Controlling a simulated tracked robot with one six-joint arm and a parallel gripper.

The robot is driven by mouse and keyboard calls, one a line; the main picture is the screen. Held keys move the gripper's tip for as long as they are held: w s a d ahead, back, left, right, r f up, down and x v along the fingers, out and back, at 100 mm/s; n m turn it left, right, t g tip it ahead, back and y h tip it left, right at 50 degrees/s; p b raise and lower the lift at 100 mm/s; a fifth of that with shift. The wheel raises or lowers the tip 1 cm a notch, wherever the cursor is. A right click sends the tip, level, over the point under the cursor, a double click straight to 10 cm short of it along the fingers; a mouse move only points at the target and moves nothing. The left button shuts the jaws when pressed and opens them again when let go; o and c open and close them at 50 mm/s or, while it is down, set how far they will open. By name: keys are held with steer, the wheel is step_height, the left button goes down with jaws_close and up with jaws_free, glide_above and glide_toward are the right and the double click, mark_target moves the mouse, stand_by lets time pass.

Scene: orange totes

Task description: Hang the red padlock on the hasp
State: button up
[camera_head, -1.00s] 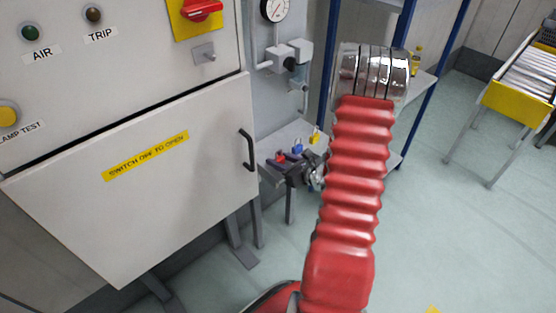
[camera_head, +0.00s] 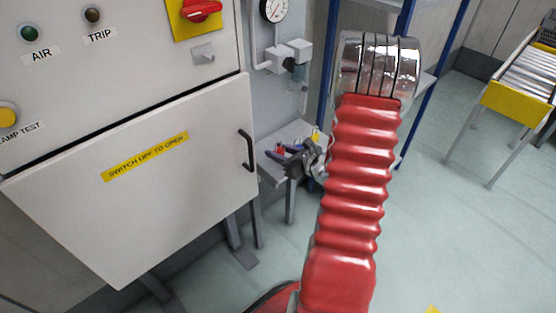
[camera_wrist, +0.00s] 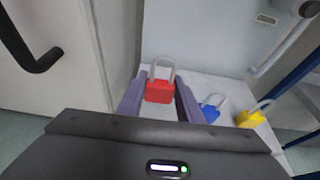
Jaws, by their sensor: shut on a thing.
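The red padlock (camera_wrist: 160,92) sits between the two purple fingers of my gripper (camera_wrist: 160,102) in the wrist view, body gripped from both sides and grey shackle upright. In the head view my gripper (camera_head: 277,156) is over the small grey shelf beside the cabinet, with a bit of the red padlock (camera_head: 280,149) showing. I cannot tell whether the padlock is clear of the shelf. The hasp appears to be the grey plate with a staple (camera_head: 204,54) below the red switch on the cabinet front.
The blue padlock (camera_wrist: 212,108) and yellow padlock (camera_wrist: 254,116) stand on the shelf (camera_wrist: 225,88) right of my gripper. The cabinet's black door handle (camera_head: 247,150) juts out left of it. A pipe with a gauge (camera_head: 274,10) is above; a blue-framed rack (camera_head: 418,118) is right.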

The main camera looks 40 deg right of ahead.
steer(key=shift+r, duration=0.4)
steer(key=shift+s, duration=0.1)
steer(key=s, duration=1)
steer(key=shift+d, duration=0.15)
stand_by(0.9)
stand_by(1.0)
